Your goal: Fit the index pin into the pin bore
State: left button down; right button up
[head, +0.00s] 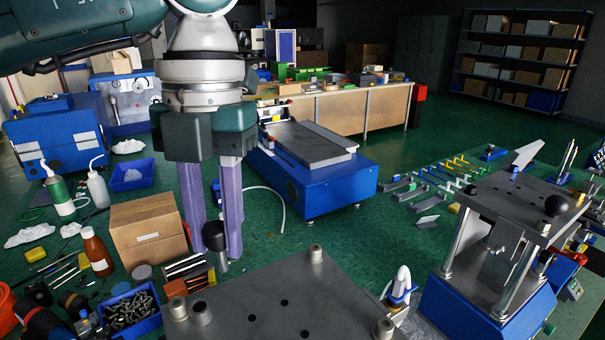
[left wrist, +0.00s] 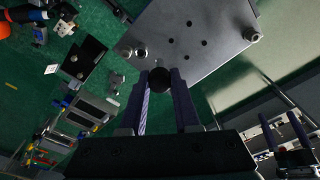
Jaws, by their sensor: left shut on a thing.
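My left gripper (head: 215,252) points down in the head view, its two purple fingers shut on the index pin. The pin has a black ball knob (head: 213,230) and a short grey shaft (head: 220,262) below it. In the left wrist view the knob (left wrist: 159,80) sits between the fingertips, near the plate's edge. The grey plate (head: 240,305) lies in front, with several dark holes. A raised ringed hole (head: 202,312), which looks like the pin bore, is near its left corner. The pin appears apart from it. My right gripper (left wrist: 283,130) appears open and empty in the left wrist view.
Corner posts (head: 178,308) (head: 316,254) rise from the plate. A cardboard box (head: 148,232), a blue bin of screws (head: 130,312) and bottles (head: 97,250) stand left. A press with a black knob (head: 557,205) stands right.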

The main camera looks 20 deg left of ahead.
pick_arm(q)
jog(key=a+n+p, duration=0.1)
jog(key=n+p, duration=0.1)
jog(key=n, duration=0.4)
jog(key=s+a+n+t+p, duration=0.1)
jog(key=n+p, duration=0.1)
jog(key=n, duration=0.3)
jog(key=a+r+n+h+p, duration=0.1)
jog(key=n+p, duration=0.2)
jog(key=n, duration=0.3)
jog(key=shift+s+a+r+n+t, duration=0.1)
jog(key=shift+s+a+n+t, duration=0.1)
jog(key=shift+n+t, duration=0.1)
pick_arm(e)
notch_tip(320, 180, up, 8)
jog(key=shift+r, duration=0.1)
jog(key=shift+r, duration=0.15)
pick_arm(q)
notch_tip(320, 180, down, 6)
jog(key=b, duration=0.4)
jog(key=shift+r, duration=0.2)
jog(key=shift+f, duration=0.15)
pick_arm(e)
notch_tip(320, 180, down, 5)
jog(key=shift+r, duration=0.1)
jog(key=shift+r, duration=0.4)
